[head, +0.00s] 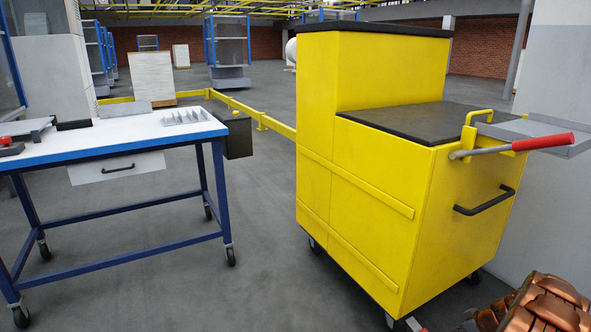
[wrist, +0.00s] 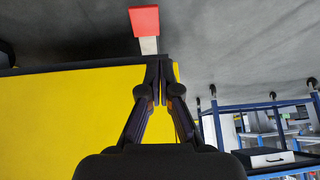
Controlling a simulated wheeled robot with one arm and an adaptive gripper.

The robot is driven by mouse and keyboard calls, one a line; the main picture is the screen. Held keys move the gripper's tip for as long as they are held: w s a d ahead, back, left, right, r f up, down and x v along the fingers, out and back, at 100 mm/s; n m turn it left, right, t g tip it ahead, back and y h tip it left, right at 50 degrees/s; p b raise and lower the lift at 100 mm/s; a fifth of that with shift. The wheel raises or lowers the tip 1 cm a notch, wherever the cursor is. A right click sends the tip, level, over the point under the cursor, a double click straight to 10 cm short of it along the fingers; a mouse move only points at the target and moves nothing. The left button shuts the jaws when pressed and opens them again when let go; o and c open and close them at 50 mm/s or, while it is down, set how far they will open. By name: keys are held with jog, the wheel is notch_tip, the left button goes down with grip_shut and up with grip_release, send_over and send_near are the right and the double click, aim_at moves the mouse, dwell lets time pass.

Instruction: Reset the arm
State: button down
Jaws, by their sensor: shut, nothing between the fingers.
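My gripper (wrist: 161,82) shows in the wrist view, with its two dark fingers together and nothing between them. A yellow cabinet (wrist: 60,115) fills the left and middle of that view behind the fingers. The gripper is not visible in the head view. A red block-like end (wrist: 145,20) on a pale bar shows beyond the fingertips; I cannot tell what it belongs to. I cannot tell how far the fingers are from the cabinet.
In the head view, the yellow cabinet (head: 375,200) on casters stands right of centre, with a red-handled bar at its side. A blue-framed workbench (head: 110,150) stands left. Brown ribbed objects (head: 548,305) sit at the lower right. Grey floor (head: 230,285) lies open between bench and cabinet.

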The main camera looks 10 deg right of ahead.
jog(key=w+a+r+g+y+p, duration=0.1)
jog(key=a+r+p, duration=0.5)
jog(key=a+r, duration=0.8)
jog(key=a+r+g+y+p, duration=0.15)
jog(key=a+r+p, duration=0.35)
jog(key=a+r, duration=0.9)
jog(key=s+a+r+g+p, duration=0.1)
jog(key=s+a+r+p, duration=0.2)
jog(key=r, duration=0.5)
jog(key=s+a+r+g+p, duration=0.1)
jog(key=s+a+r+p, duration=0.2)
jog(key=r, duration=0.6)
jog(key=s+a+r+m+g+h+p, duration=0.1)
jog(key=s+a+r+p, duration=0.35)
jog(key=s+r, duration=0.35)
jog(key=s+a+r+m+g+h+p, duration=0.1)
jog(key=s+a+r+h+p, duration=0.1)
jog(key=s+a+r+p, duration=0.4)
jog(key=s+d+r+m+h+p, duration=0.1)
jog(key=s+r+p, duration=0.3)
jog(key=s, duration=0.5)
jog(key=s+d+r+m+g+h+p, duration=0.1)
jog(key=s+r+p, duration=0.3)
jog(key=s+r, duration=0.3)
jog(key=s, duration=0.2)
jog(key=shift+s+r, duration=0.2)
jog(key=shift+s, duration=0.1)
jog(key=c, duration=1.9)
grip_release()
jog(key=shift+d, duration=0.1)
